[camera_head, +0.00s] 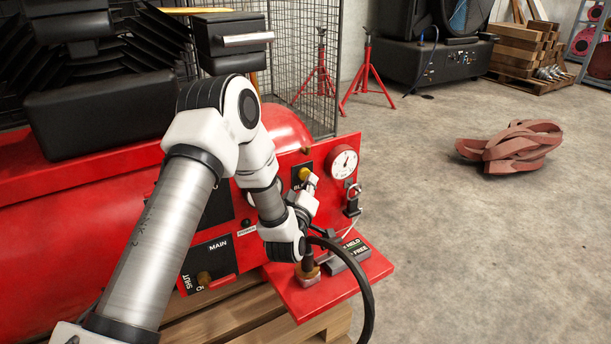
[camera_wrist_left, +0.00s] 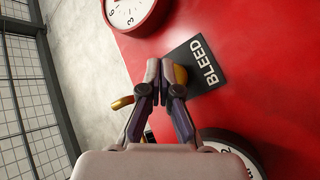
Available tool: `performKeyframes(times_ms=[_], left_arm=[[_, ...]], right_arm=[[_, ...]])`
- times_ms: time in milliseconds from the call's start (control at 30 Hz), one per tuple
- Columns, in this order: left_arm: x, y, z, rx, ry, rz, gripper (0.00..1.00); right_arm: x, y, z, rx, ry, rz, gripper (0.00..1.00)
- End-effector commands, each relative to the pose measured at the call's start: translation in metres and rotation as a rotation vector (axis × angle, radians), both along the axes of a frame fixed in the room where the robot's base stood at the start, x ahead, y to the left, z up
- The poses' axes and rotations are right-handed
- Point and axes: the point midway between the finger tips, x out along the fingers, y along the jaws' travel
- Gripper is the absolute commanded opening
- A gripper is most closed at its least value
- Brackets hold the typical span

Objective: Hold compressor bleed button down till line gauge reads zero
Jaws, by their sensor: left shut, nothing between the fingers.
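The yellow bleed button (camera_head: 304,173) sits on a black plate on the red compressor panel. In the left wrist view the button (camera_wrist_left: 180,75) is partly hidden behind my fingertips, beside the plate marked BLEED (camera_wrist_left: 203,66). My left gripper (camera_head: 311,181) is shut and empty, its tips (camera_wrist_left: 159,71) at the button's edge. I cannot tell whether they touch it or whether it is pressed in. A white round gauge (camera_head: 343,164) with a red rim is right of the button; it is cut off in the left wrist view (camera_wrist_left: 130,8). Its reading is too small to tell.
A second gauge (camera_wrist_left: 232,150) shows partly at the wrist view's lower right. A red shelf (camera_head: 345,285) below carries a brass fitting (camera_head: 308,276) and a lettered block (camera_head: 349,255). A black hose (camera_head: 366,300) hangs in front. Concrete floor on the right is mostly clear.

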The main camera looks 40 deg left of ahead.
Motion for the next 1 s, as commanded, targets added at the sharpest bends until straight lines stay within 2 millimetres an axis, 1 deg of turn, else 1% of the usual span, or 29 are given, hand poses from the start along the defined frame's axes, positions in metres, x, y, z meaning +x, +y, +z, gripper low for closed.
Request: performKeyframes(times_ms=[1000], left_arm=[[0.0036, 0.0087, 0.0001, 0.0, -0.001, 0.001, 0.0]], right_arm=[[0.0, 0.0, 0.0013, 0.0, 0.0, 0.0, 0.48]])
